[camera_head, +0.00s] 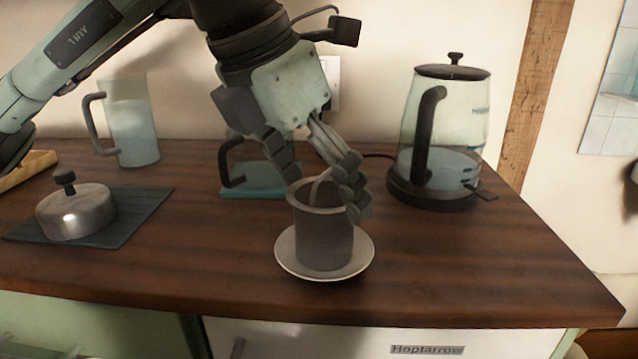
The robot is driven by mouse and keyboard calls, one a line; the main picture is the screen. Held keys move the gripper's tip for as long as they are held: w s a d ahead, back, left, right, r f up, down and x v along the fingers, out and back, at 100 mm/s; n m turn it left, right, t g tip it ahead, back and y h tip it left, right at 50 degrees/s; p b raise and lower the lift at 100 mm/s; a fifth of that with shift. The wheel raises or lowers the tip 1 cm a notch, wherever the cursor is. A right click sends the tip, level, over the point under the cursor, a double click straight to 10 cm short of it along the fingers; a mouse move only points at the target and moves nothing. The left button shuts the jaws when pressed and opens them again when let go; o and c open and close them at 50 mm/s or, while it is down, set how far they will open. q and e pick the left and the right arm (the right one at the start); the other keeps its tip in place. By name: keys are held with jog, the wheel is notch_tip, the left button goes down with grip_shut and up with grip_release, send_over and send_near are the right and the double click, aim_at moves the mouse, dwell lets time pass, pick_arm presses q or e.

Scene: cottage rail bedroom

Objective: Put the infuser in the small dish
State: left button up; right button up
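A dark grey cylindrical infuser (323,238) with a wider rim and a pale loop at its top is upright over the small white dish (285,262). Its bottom appears within the dish's rim; I cannot tell whether it rests on it. My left gripper (324,196) reaches down from above, its fingers apart at the left and right of the infuser's rim. The right-hand finger overlaps the rim. Whether the fingers press on the infuser is unclear. My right gripper is not in view.
A glass kettle (464,130) stands at right on a dark base. A teal glass vessel (262,177) with black handle is behind the infuser. A glass jug (136,140) stands back left. A silver lid (76,213) lies on a dark mat (138,203). The front right counter (470,265) is clear.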

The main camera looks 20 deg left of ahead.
pick_arm(q)
jog(key=shift+o, duration=0.4)
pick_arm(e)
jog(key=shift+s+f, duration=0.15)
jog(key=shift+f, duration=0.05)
pick_arm(q)
jog(key=shift+r, duration=0.1)
jog(key=p+v, duration=0.1)
jog(key=v, duration=1.1)
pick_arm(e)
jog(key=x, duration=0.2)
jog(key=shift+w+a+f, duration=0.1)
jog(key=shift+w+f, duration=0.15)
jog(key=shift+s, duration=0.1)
